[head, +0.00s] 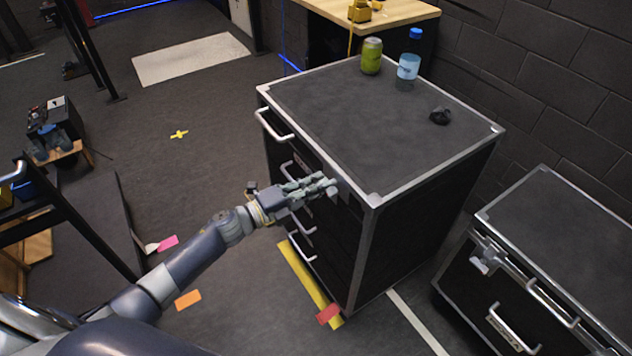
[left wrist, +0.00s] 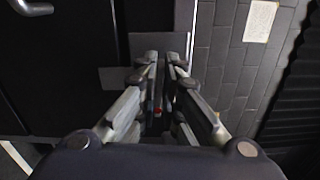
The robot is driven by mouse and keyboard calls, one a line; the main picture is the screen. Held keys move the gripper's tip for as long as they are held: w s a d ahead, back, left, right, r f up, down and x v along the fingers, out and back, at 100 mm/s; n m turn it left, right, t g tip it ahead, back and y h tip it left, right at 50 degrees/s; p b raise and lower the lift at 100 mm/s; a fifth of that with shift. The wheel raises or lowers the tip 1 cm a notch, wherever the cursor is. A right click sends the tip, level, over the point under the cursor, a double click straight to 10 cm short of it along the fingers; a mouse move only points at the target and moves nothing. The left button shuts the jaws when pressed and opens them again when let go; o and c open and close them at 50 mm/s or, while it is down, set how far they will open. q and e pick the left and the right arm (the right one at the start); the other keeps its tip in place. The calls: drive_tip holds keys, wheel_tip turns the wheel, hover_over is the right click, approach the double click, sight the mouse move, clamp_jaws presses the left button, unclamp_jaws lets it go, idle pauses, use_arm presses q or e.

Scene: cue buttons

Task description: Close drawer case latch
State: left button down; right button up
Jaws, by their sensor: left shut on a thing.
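The black drawer case (head: 400,150) with silver edges stands at the centre of the head view, its handled front facing left. My left gripper (head: 331,187) is at the upper front of the case, near the corner closest to me. In the left wrist view, my left gripper (left wrist: 165,57) has its fingers close together against a grey metal latch plate (left wrist: 116,78) on the dark case. The gripper is shut on the latch; the fingers hide most of the gripped part. I cannot tell the latch's exact position. My right gripper is not in view.
A green can (head: 371,56), a blue-capped bottle (head: 409,66) and a small dark lump (head: 439,116) are on the case top. A second black case (head: 560,225) stands at right. A wooden table (head: 400,14) is behind.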

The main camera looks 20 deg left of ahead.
use_arm(q)
drive_tip(key=shift+w+r+n, duration=0.1)
drive_tip(key=shift+r+n, duration=0.05)
drive_tip(key=shift+n, duration=0.45)
drive_tip(key=c, duration=1.8)
unclamp_jaws()
drive_tip(key=shift+o, duration=0.2)
drive_tip(key=shift+f, duration=0.2)
drive_tip(key=v, duration=1.2)
drive_tip(key=shift+a, duration=0.1)
